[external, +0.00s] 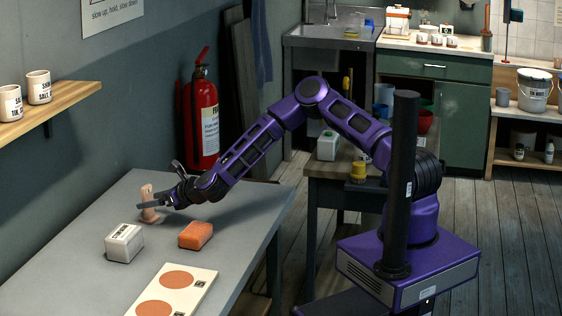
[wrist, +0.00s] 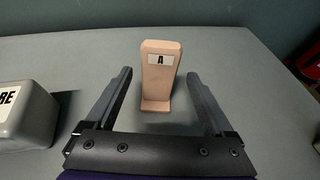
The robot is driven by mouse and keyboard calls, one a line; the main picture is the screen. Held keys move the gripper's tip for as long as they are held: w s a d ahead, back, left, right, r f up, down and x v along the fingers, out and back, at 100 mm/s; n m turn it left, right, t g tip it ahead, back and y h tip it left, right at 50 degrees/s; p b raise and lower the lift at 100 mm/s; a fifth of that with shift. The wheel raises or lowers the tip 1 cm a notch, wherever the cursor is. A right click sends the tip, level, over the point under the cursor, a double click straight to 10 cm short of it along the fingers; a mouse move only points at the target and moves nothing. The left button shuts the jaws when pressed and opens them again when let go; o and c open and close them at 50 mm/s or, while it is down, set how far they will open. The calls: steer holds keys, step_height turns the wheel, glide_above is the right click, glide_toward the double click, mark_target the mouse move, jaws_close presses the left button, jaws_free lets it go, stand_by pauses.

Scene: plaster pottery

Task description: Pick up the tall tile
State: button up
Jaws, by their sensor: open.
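The tall tile (wrist: 158,88) is pinkish, with a white label marked "A" near its top and a foot at its base. It stands upright on the grey table (wrist: 225,50). In the external view the tile (external: 147,198) stands near the back of the table, partly hidden by my gripper. My gripper (wrist: 158,105) is open, its two fingers pointing toward the tile, one on each side with a gap. The tile looks centred between the fingers; I cannot tell how far its body lies between the tips. The gripper (external: 157,200) is low over the table.
A white-grey labelled block (external: 124,242) stands left of my gripper in the wrist view (wrist: 25,115). An orange block (external: 196,235) and a white board with orange discs (external: 175,292) lie nearer the front. The wall is behind; a red fire extinguisher (external: 202,120) stands beyond the table.

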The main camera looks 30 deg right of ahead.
steer(key=shift+x, duration=2.7)
steer(key=shift+s+a, duration=0.1)
jaws_close()
